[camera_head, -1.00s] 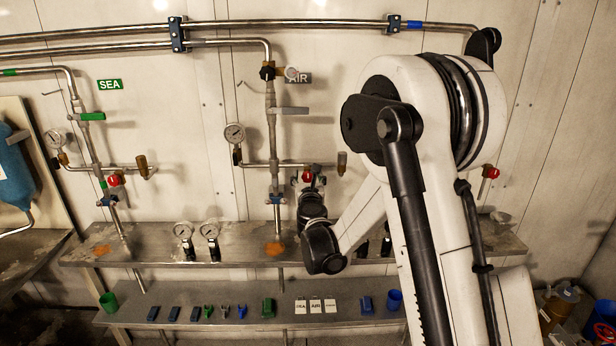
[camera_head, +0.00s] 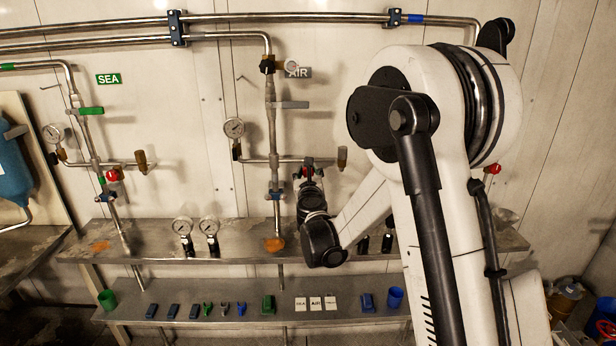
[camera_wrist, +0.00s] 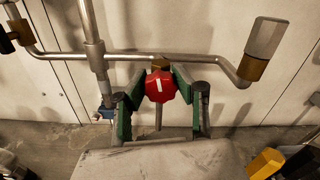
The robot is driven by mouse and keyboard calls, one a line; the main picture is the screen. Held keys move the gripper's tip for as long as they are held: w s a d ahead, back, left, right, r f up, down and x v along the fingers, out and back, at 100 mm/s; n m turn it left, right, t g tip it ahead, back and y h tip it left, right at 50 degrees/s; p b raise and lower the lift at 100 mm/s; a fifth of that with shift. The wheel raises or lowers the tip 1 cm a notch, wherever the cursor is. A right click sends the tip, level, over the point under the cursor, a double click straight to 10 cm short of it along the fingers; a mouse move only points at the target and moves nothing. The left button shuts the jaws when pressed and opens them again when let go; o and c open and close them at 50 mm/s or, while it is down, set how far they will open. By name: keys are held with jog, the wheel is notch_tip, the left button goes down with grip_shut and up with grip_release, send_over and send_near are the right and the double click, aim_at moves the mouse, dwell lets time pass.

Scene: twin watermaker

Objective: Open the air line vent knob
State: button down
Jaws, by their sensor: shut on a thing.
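The red air line vent knob (camera_wrist: 160,85), with a white mark on its face, sits on a brass fitting (camera_wrist: 160,63) under the horizontal air pipe in the wrist view. My gripper (camera_wrist: 158,88) has its green fingers on either side of the knob and is shut on it. The white mark stands nearly upright, tilted slightly. In the head view my gripper (camera_head: 310,170) is at the air line's side branch, and it mostly hides the knob. The grey AIR label (camera_head: 298,72) is on the wall above.
A pressure gauge (camera_head: 234,128) is left of the air pipe, and a brass-and-grey end fitting (camera_wrist: 260,50) is to the right. The SEA line's red knob (camera_head: 113,175) is farther left. Loose gauges (camera_head: 209,228) stand on the upper shelf (camera_head: 140,240), below my gripper.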

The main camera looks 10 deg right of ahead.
jog(key=shift+n+b, duration=0.6)
jog(key=shift+n, duration=0.6)
jog(key=c, duration=1.3)
grip_release()
jog(key=s, duration=0.4)
jog(key=s+a, duration=0.1)
jog(key=s, duration=0.3)
jog(key=s+a, duration=0.1)
jog(key=s, duration=0.3)
jog(key=shift+a, duration=0.15)
jog(key=shift+w, duration=0.1)
